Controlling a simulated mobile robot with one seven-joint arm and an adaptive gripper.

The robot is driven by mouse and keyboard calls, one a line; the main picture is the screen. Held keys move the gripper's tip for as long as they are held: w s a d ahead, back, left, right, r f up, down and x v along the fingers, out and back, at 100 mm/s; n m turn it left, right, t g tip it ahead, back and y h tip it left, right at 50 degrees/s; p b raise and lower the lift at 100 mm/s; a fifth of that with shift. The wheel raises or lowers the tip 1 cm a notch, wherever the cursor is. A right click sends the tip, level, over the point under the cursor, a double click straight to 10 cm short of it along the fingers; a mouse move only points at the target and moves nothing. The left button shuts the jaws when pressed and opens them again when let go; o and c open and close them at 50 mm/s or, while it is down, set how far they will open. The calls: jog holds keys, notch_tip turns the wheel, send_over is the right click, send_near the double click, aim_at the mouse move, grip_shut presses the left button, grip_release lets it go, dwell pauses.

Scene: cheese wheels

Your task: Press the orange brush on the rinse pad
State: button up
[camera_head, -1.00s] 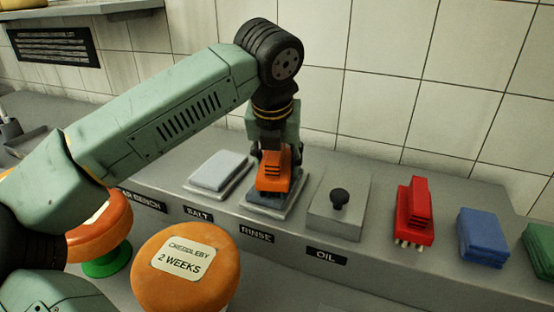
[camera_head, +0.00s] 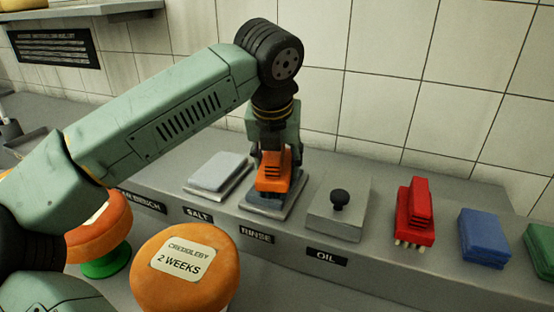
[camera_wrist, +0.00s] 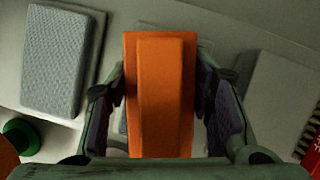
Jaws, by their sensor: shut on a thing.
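The orange brush (camera_head: 272,174) is in my gripper (camera_head: 271,160), which is shut on it. The brush is over the rinse pad (camera_head: 262,203), a blue-grey pad on a tray behind the RINSE label. In the head view the brush's lower end appears at the pad's surface; I cannot tell whether it touches or how firmly. In the wrist view the orange brush (camera_wrist: 160,95) fills the middle between both fingers and hides most of what lies below.
Left of it is the pale salt pad (camera_head: 217,171). To the right are the oil block (camera_head: 335,220) with a black knob, a red brush (camera_head: 414,213), a blue cloth stack (camera_head: 484,237) and a green one (camera_head: 540,245). A cheese wheel (camera_head: 184,275) labelled "2 weeks" stands in front.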

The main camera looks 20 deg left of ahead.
jog(key=shift+r+p, duration=1.85)
jog(key=shift+r, duration=1.65)
